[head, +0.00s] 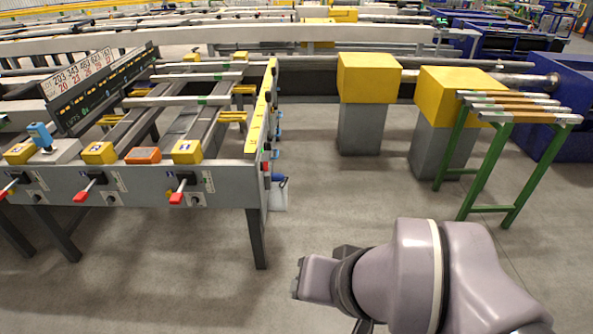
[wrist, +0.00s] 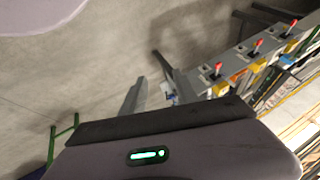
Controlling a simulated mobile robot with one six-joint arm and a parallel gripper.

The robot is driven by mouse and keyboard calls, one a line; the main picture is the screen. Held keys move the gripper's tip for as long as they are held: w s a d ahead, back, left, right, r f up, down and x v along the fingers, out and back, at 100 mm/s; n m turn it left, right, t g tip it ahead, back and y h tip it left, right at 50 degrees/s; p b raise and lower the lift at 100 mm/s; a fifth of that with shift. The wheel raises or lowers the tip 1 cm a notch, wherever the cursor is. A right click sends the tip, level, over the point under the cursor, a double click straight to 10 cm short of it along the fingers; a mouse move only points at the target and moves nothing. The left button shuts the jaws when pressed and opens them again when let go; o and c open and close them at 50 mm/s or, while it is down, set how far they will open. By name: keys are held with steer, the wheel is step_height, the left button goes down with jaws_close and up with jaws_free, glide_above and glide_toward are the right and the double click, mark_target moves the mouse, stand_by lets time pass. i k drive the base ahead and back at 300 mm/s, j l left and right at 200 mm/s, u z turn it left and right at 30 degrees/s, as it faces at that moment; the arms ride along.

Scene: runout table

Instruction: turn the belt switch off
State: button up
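The runout table's grey front panel (head: 225,185) carries three lever switches with red tips: a left lever (head: 10,187), a middle lever (head: 88,188) and a right lever (head: 180,190). I cannot read which one is the belt switch. All three levers also show in the wrist view, the nearest lever (wrist: 217,70) to the right of my gripper. My gripper (wrist: 155,85) seems open and empty, with its dark fingers apart over the floor. It stands clear of the panel.
Yellow boxes (head: 187,151) and an orange box (head: 143,155) sit along the panel top, with a blue-handled control (head: 41,134) at left. A table leg (head: 257,240) stands at the near corner. Yellow-topped pillars (head: 368,78) and a green stand (head: 487,165) are at right. Floor between is clear.

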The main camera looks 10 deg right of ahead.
mark_target(264, 165)
steer(key=i+l+u, duration=0.15)
steer(key=i+l, duration=0.15)
steer(key=i+l+u, duration=0.1)
steer(key=i+l, duration=0.25)
steer(key=i+l+u, duration=0.15)
steer(key=i+l, duration=0.15)
steer(key=i+l+u, duration=0.1)
steer(key=i+l, duration=0.15)
steer(key=l, duration=0.2)
steer(key=i+l+u, duration=0.15)
steer(key=l, duration=0.3)
steer(key=i+l+u, duration=0.1)
steer(key=i+l, duration=0.25)
steer(key=l, duration=0.1)
